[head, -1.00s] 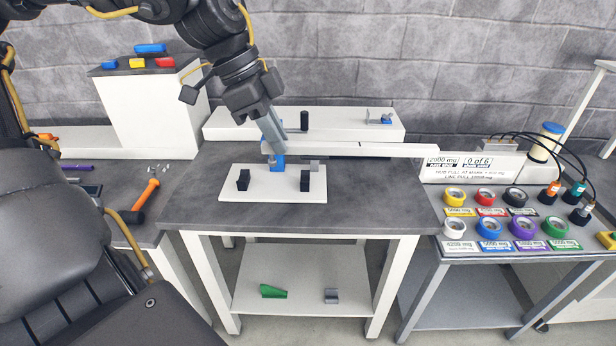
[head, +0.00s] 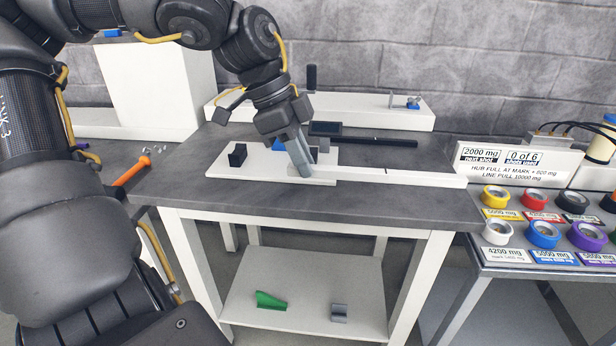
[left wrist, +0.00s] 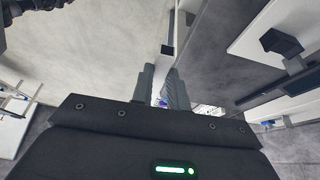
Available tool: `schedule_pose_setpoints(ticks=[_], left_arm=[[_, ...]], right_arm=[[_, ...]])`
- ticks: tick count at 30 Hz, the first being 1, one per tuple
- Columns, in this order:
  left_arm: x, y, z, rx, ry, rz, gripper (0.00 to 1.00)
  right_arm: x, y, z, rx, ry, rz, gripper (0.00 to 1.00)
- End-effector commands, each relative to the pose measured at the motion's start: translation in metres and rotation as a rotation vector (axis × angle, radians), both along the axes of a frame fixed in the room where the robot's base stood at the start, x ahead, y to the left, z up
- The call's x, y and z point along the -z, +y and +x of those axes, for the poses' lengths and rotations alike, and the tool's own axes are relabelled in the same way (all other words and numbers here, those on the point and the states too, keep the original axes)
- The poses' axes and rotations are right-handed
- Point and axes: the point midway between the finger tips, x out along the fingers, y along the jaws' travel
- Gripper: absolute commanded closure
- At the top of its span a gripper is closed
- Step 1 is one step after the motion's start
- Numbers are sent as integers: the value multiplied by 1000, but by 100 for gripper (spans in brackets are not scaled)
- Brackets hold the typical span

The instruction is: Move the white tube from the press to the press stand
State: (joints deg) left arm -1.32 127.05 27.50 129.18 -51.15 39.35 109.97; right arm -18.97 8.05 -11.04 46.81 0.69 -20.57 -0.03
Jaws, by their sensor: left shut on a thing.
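The white tube (head: 415,178) is a long white bar with a thin dark mark. My left gripper (head: 304,172) is shut on its left end. A white plate (head: 222,168) with a black block (head: 237,155) lies under and behind the gripper, which partly hides a blue piece (head: 278,144). I take this plate as the press stand. In the left wrist view the tube (left wrist: 181,22) runs up from the fingers (left wrist: 164,88). My right gripper is not in view.
A long white base (head: 365,112) with an upright black handle (head: 311,77) stands at the back. A black rod (head: 385,140) lies behind the tube. Right of the table are a sign (head: 490,160) and several colored tape rolls. A hammer's orange handle (head: 132,171) lies left.

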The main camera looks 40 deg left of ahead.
Motion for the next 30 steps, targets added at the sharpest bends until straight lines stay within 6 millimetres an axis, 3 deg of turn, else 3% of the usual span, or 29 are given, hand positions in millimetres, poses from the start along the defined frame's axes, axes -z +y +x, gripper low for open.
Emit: schedule_pose_setpoints(ticks=[10,15,21,25,30], left_arm=[[9,3,10,0,2,-3,100],[27,18,45,-3,7,-2,100],[54,37,92,-2,7,0,100],[79,44,109,1,5,0,100],[96,50,123,1,0,0,100]], right_arm=[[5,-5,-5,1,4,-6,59],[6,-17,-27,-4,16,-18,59],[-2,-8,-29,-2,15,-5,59],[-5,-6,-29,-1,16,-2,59],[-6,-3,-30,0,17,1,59]])
